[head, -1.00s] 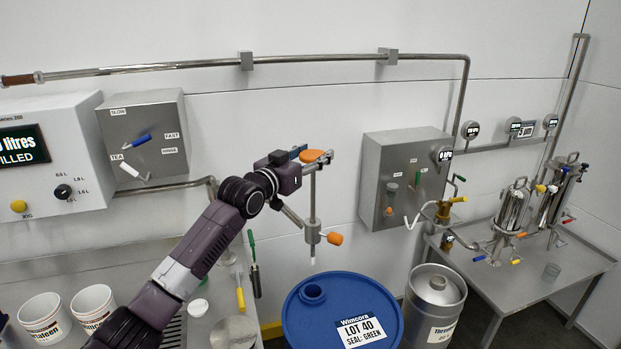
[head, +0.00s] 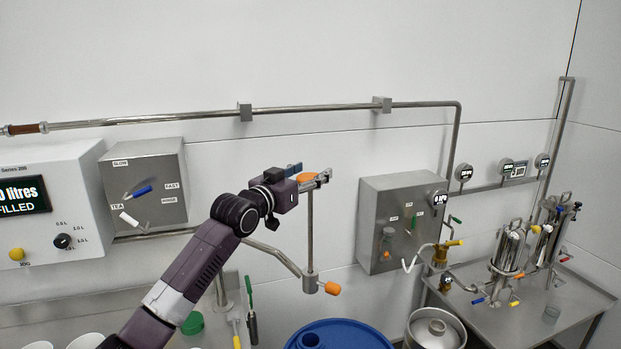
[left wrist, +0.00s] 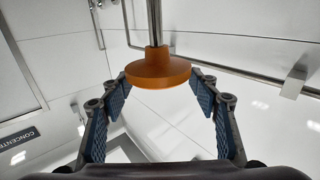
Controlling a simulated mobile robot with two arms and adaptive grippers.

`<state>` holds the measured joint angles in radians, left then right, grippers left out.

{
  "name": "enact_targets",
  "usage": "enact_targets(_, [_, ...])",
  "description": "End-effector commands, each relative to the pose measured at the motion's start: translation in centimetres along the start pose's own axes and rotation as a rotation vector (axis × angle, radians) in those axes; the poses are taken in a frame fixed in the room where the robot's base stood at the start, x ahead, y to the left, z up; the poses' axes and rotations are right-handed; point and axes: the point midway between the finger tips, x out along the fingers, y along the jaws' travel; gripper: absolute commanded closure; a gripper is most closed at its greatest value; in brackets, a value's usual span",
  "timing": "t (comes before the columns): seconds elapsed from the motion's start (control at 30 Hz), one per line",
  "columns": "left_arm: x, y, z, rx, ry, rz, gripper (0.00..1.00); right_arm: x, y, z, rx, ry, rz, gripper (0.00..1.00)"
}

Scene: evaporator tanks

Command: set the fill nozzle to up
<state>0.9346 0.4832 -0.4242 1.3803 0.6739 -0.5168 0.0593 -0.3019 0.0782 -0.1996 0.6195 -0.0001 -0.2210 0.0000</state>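The fill nozzle is a thin upright steel rod (head: 310,228) with an orange knob (head: 306,177) on top. It passes into a steel fitting (head: 310,284) with an orange handle (head: 333,288) at the end of a bent pipe. No nozzle tip shows below the fitting. My left gripper (head: 308,174) is at the knob, its fingers on either side. In the left wrist view the knob (left wrist: 157,72) sits between the blue finger pads, their tips meeting its rim. My right gripper is not in view.
A blue drum (head: 340,337) stands below the nozzle, with a steel keg (head: 436,330) to its right. A grey wall box (head: 402,222) is to the right of the rod. A switch box (head: 146,187) is on the left. The wall behind the knob is bare.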

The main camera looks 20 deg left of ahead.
Motion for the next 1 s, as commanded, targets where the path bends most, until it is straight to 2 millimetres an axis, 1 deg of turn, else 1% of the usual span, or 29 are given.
enact_targets(0.03, [0.0, 0.0, 0.3, 0.000, -0.006, 0.000, 0.36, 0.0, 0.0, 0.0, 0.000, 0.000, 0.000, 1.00])
enact_targets(0.07, [0.0, 0.0, 0.4, 0.000, -0.007, 0.000, 0.33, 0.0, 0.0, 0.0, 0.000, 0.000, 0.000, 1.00])
enact_targets(0.1, [0.0, 0.0, 0.5, 0.000, -0.009, 0.000, 0.32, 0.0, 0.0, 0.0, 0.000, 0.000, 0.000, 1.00])
enact_targets(0.27, [0.1, 0.1, 0.7, 0.000, -0.013, 0.000, 0.32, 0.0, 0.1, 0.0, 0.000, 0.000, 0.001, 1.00])
enact_targets(0.37, [0.0, 0.1, 0.8, 0.000, -0.015, 0.000, 0.32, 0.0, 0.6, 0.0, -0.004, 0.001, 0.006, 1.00])
enact_targets(0.53, [-0.8, 0.0, 0.9, 0.000, -0.016, 0.000, 0.32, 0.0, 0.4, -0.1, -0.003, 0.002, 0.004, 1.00])
enact_targets(0.67, [-2.4, 0.1, 0.9, 0.001, -0.016, 0.001, 0.32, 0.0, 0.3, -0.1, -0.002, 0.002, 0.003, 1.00])
enact_targets(1.0, [-8.0, 0.0, 0.7, 0.003, -0.015, -0.001, 0.32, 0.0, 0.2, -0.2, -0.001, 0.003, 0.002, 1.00])
